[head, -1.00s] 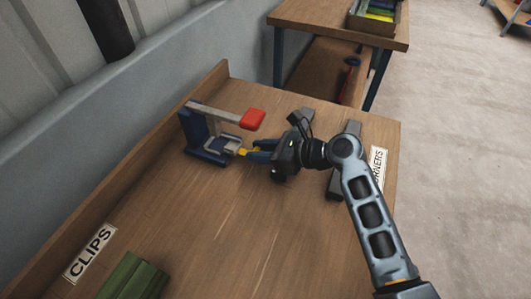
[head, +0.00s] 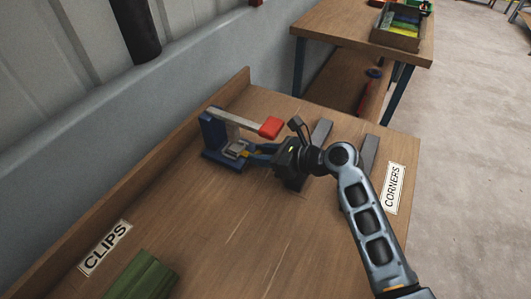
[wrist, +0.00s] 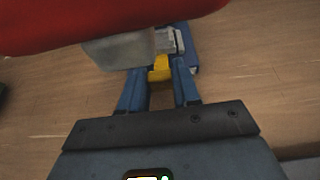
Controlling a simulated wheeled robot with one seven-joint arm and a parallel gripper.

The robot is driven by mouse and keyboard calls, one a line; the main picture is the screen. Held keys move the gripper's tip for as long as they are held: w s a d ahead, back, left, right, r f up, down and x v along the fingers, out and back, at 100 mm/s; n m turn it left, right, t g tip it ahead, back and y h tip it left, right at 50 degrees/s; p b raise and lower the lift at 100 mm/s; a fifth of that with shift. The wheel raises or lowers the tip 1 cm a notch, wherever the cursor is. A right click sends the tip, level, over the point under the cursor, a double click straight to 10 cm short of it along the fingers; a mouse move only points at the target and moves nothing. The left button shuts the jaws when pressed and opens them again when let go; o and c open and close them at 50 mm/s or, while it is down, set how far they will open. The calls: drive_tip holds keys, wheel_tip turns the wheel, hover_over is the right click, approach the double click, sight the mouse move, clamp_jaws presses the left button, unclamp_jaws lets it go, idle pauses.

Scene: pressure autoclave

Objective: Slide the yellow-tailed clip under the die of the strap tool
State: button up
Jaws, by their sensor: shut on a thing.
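The strap tool (head: 211,132) stands on the bench, with a blue post and base and a pale lever ending in a red handle (head: 271,127). My gripper (head: 252,153) is low beside its base, its blue fingers pointing at the tool under the red handle. The fingers are shut on the yellow tail (wrist: 160,70) of the clip. In the wrist view the tail lies between the fingertips, and a grey part (wrist: 166,42) shows beyond it at the blue base. The red handle (wrist: 100,22) and lever cover the die, so I cannot tell whether the clip is under it.
Grey bars (head: 320,131) lie on the bench behind and beside my gripper, near the CORNERS label (head: 394,188). Green pieces (head: 143,275) lie by the CLIPS label (head: 104,248) at the front. The bench's middle is clear. A second table (head: 345,32) with a box stands behind.

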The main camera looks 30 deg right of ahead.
drive_tip(key=shift+w+a, duration=0.1)
idle(0.3)
drive_tip(key=o, duration=1.1)
drive_tip(key=v, duration=0.8)
drive_tip(key=shift+f, duration=0.1)
